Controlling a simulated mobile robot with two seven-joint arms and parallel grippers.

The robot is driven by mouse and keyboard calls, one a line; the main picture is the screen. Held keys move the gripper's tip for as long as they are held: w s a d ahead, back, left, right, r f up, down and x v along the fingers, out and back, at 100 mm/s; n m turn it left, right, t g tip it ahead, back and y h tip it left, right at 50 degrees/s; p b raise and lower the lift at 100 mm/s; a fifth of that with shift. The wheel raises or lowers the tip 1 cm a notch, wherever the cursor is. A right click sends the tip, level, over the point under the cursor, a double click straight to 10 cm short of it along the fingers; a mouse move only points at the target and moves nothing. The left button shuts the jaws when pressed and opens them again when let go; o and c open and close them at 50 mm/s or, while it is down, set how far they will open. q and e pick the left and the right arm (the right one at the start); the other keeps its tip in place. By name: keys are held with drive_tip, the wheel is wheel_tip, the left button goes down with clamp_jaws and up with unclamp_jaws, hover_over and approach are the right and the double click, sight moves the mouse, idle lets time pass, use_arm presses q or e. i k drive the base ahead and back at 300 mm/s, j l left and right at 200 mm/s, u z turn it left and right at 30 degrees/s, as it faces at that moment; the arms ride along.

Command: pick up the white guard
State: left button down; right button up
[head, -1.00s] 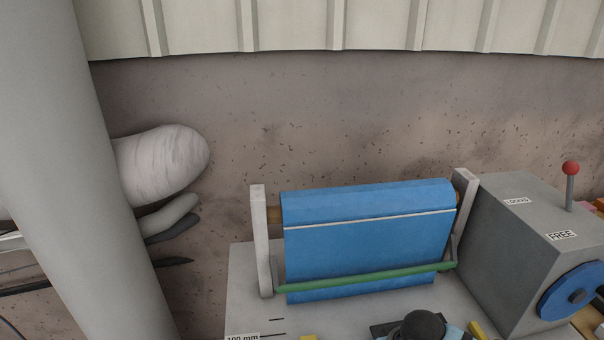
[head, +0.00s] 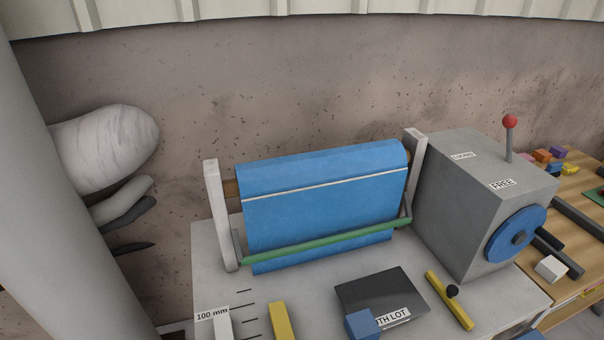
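No part that I can name for certain as the white guard shows. A white upright block (head: 223,324) stands at the bottom edge by the "100 mm" label, cut off by the frame. A small white block (head: 550,268) lies at the right, beyond the grey box. Which of these, if either, is the guard I cannot tell. Neither of my grippers is in view.
A roller with a blue sheet (head: 320,190) and green bar (head: 330,240) stands on the pale slab (head: 208,275). Beside it are a grey box (head: 455,190) with a red-knobbed lever, a black plate (head: 380,288), a blue cube (head: 362,325) and yellow bars (head: 450,302). A pale column blocks the left.

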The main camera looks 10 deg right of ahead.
sight(550, 269)
drive_tip(key=z, duration=0.8)
